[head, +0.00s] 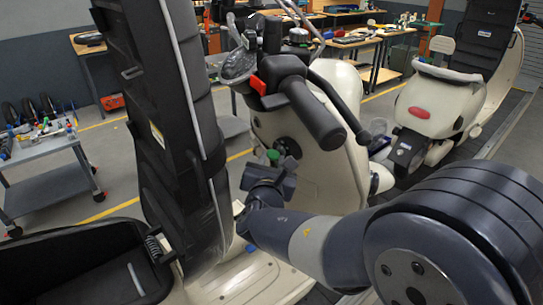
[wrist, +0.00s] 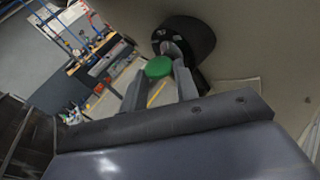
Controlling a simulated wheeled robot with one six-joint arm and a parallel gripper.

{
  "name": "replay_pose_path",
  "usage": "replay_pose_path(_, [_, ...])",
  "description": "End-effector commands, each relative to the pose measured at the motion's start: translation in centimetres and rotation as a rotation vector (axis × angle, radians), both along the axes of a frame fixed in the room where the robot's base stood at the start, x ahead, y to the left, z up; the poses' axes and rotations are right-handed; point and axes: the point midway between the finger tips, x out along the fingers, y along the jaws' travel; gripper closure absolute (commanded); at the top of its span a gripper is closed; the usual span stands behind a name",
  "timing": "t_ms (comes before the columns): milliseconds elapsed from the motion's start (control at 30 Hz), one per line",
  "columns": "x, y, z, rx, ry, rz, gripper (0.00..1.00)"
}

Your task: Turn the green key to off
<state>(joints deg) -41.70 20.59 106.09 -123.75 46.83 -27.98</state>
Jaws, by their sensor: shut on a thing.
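The green key (head: 273,155) sits at the front panel of the cream scooter (head: 318,165), below the handlebar. In the wrist view the round green key head (wrist: 158,68) is between my two fingers, in front of a dark round lock housing (wrist: 187,40). My gripper (head: 273,168) reaches up to the key from below; in the wrist view my gripper (wrist: 160,73) is shut on it. The lock's markings are too small or hidden, so I cannot tell which position the key points to.
The black handlebar grip (head: 315,112) with a red switch (head: 258,85) hangs above my gripper. A tall black seat (head: 165,110) stands upright close on the left. A second scooter (head: 435,105) is behind at right. A grey cart (head: 45,165) stands at far left.

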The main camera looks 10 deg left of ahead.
Motion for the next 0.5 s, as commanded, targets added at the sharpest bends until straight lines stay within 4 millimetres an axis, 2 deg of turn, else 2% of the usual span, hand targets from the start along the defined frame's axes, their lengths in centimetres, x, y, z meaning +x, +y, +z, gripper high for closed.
replay_pose_path(500, [-0.04,-0.10,0.42,-0.091,0.080,0.014,0.88])
